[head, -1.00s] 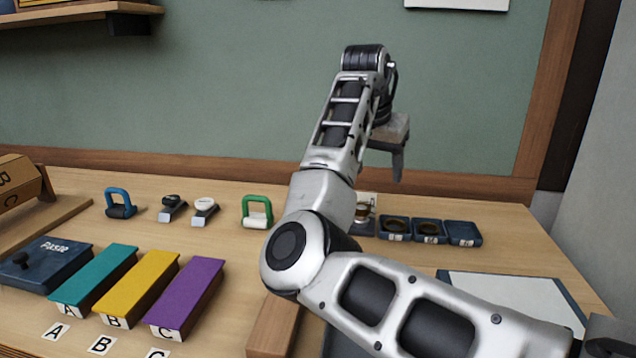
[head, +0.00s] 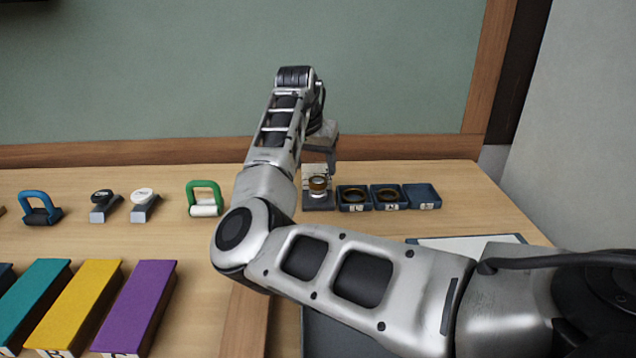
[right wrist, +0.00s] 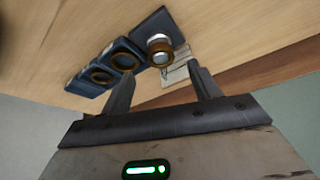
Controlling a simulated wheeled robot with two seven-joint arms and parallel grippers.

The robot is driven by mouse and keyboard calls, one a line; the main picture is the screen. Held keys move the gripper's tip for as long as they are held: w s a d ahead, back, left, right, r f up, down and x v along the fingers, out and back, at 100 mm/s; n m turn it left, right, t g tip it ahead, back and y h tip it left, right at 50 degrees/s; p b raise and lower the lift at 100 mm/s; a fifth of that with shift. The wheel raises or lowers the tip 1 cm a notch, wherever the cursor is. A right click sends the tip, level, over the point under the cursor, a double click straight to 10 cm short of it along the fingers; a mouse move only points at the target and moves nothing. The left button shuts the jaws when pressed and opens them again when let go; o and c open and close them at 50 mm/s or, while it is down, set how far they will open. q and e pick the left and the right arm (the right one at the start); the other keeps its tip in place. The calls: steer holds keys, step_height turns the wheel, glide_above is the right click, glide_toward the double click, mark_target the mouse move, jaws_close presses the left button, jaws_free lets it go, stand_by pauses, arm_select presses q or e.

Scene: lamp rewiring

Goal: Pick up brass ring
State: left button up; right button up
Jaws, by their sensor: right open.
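A brass ring (head: 318,183) sits around a white-topped post on a small dark stand (head: 318,204) at the back of the table. The ring also shows in the right wrist view (right wrist: 160,47). Two more brass-coloured rings, one (head: 354,195) beside the other (head: 388,194), lie in dark blue trays to its right. My right gripper (head: 331,158) is just above the stand; in the right wrist view (right wrist: 162,70) its two fingers are apart with nothing between them. The ring on the stand appears beyond the fingertips. My left gripper is not in view.
A third blue tray (head: 422,196) looks empty. A green-handled clamp (head: 205,198), two small grey holders and a blue clamp (head: 39,208) stand to the left. Teal, yellow and purple (head: 135,305) blocks lie at front left. A pale card stands behind the ring stand.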

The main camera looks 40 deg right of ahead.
mark_target(318, 180)
steer(key=x, duration=0.4)
steer(key=shift+w+d+f, duration=0.15)
steer(key=shift+f, duration=0.2)
steer(key=c, duration=1.1)
steer(key=shift+o, duration=0.2)
